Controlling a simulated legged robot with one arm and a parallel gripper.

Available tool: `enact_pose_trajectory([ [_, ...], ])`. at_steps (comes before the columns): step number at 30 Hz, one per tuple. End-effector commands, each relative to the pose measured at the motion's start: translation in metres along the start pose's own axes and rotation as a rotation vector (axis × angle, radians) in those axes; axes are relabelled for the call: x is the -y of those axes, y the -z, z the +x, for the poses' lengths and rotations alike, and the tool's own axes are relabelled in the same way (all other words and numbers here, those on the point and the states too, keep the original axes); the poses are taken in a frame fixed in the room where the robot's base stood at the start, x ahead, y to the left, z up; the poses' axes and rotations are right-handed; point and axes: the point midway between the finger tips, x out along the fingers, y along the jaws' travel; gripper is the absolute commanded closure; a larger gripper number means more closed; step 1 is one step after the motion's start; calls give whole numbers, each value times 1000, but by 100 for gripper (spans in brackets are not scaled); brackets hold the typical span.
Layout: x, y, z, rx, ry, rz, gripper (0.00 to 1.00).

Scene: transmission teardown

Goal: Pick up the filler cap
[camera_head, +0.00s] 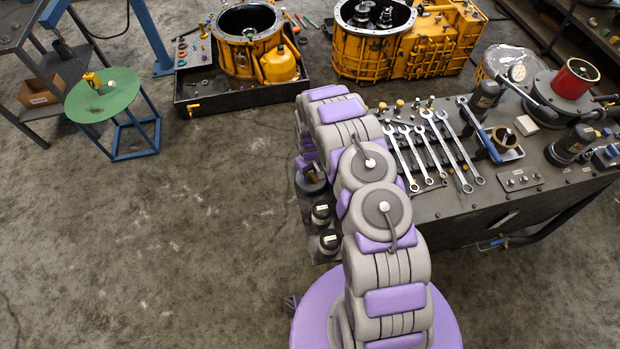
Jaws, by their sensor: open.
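I cannot tell for certain which thing is the filler cap. Two short dark round pieces with pale tops, a farther one (322,212) and a nearer one (330,242), stand at the left end of the workbench (465,222), beside my arm. Another dark round piece (310,181) is partly hidden by my arm. My grey and purple arm rises and folds over the bench's left end. My gripper is hidden behind its links.
The floor (150,240) at left is clear.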

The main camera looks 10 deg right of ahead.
Motion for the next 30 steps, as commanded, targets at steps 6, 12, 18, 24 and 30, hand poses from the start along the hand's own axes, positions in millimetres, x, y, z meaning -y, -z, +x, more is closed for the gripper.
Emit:
enact_pose_trajectory([
  [6, -4, -1, 0, -1, 4, 2, 72],
  [12, -3, -1, 0, -1, 3, 2, 92],
  [18, -1, 0, 0, 0, 1, 1, 100],
  [24, -1, 0, 0, 0, 2, 1, 100],
  [30, -2, -1, 0, 0, 3, 1, 100],
])
